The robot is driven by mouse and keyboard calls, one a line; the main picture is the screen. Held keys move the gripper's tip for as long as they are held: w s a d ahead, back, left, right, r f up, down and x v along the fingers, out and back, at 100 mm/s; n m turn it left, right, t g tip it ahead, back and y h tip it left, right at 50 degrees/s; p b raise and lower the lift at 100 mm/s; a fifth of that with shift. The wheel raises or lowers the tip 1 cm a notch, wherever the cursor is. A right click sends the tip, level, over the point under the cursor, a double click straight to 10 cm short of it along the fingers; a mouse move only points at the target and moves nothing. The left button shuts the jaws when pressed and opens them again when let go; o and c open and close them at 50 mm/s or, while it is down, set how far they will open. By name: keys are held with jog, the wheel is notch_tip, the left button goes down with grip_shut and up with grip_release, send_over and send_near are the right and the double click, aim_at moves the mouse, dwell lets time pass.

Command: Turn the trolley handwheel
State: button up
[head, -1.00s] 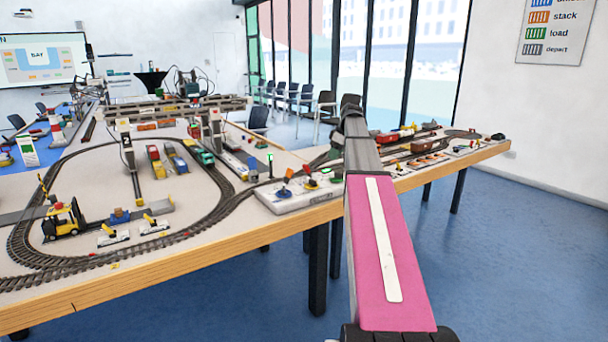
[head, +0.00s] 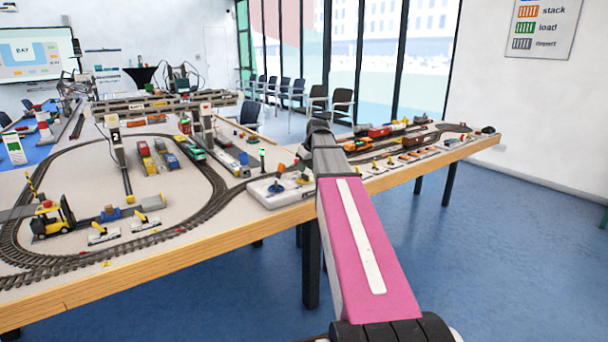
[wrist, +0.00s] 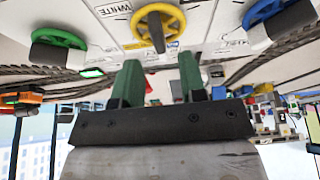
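In the wrist view my gripper (wrist: 160,62) has two green fingers spread apart with nothing between them. A yellow handwheel (wrist: 172,14) with a dark spoke or knob lies just beyond the fingertips, roughly centred between them and apart from them. A green handwheel (wrist: 60,38) is to its left and a blue handwheel (wrist: 268,10) to its right, cut by the frame edge. Small labels on the pale panel (wrist: 215,22) are mostly too small to read, so I cannot tell which wheel is the trolley's.
A white control box (head: 285,196) with small levers stands at the table edge, left of my arm. The table (head: 180,236) carries looping track (head: 205,205), a yellow forklift (head: 52,218), toy wagons and a gantry crane (head: 160,105). Blue floor (head: 500,260) is clear at the right.

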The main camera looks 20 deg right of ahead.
aim_at(304, 178)
jog(key=shift+x, duration=1.95)
grip_shut()
